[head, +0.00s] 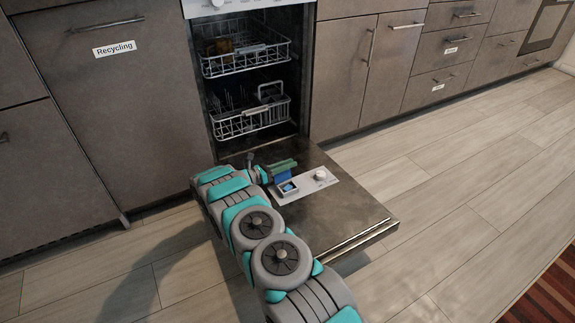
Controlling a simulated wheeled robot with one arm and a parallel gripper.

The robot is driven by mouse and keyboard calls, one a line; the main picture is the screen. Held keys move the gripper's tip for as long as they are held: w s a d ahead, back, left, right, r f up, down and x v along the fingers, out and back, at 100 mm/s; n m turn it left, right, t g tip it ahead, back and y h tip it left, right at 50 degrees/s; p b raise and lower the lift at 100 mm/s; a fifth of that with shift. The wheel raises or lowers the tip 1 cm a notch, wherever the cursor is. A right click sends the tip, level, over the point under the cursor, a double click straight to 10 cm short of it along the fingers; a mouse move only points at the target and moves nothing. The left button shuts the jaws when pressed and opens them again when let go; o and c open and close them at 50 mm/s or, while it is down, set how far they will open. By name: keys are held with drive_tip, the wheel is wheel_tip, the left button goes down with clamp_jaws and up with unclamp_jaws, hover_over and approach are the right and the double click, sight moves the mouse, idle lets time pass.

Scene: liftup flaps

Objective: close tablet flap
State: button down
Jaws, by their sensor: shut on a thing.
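The dishwasher door (345,205) is folded down and lies open. Its inner face holds a light dispenser panel (315,184) with a round knob (320,174). The tablet compartment (289,188) in this panel is open, with something blue inside. The blue tablet flap (283,176) stands raised at the compartment's far edge. My gripper (283,166) is at the flap's upper edge and appears shut on it. The fingers hide part of the flap, so the exact contact is hard to see.
Two wire racks, an upper (246,60) and a lower (250,118), sit inside the dishwasher. The upper rack holds brownish items. Grey cabinets (115,90) flank the opening. Wood floor (460,190) is clear to the right, with a striped rug (548,297) at the lower right.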

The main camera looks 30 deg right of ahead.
sight(297, 187)
drive_tip(key=shift+s, duration=0.1)
idle(0.8)
drive_tip(key=shift+s+r+m, duration=0.2)
drive_tip(key=shift+s+m, duration=0.4)
drive_tip(key=shift+m, duration=0.6)
drive_tip(key=s+m, duration=0.1)
drive_tip(key=m+b, duration=0.1)
drive_tip(key=m, duration=0.1)
drive_tip(key=shift+s+d+m, duration=0.1)
drive_tip(key=shift+s+m, duration=0.2)
drive_tip(key=shift+s, duration=0.05)
drive_tip(key=s+m+b, duration=0.1)
drive_tip(key=m, duration=0.1)
drive_tip(key=s+m+b, duration=0.1)
drive_tip(key=m+b, duration=0.1)
drive_tip(key=shift+s+f+m, duration=0.15)
drive_tip(key=shift+f+m, duration=0.15)
drive_tip(key=shift+f, duration=0.1)
drive_tip(key=shift+s+f+m+b, duration=0.15)
drive_tip(key=shift+s+m+b, duration=0.15)
drive_tip(key=shift+m, duration=0.3)
drive_tip(key=shift+s+f+m+b, duration=0.1)
drive_tip(key=shift+s+m+b, duration=0.15)
drive_tip(key=shift+m, duration=0.35)
drive_tip(key=shift+s+f+m, duration=0.2)
drive_tip(key=shift+m, duration=0.4)
drive_tip(key=shift+s+f+m, duration=0.15)
drive_tip(key=shift+f+m, duration=0.05)
drive_tip(key=shift+m, duration=0.4)
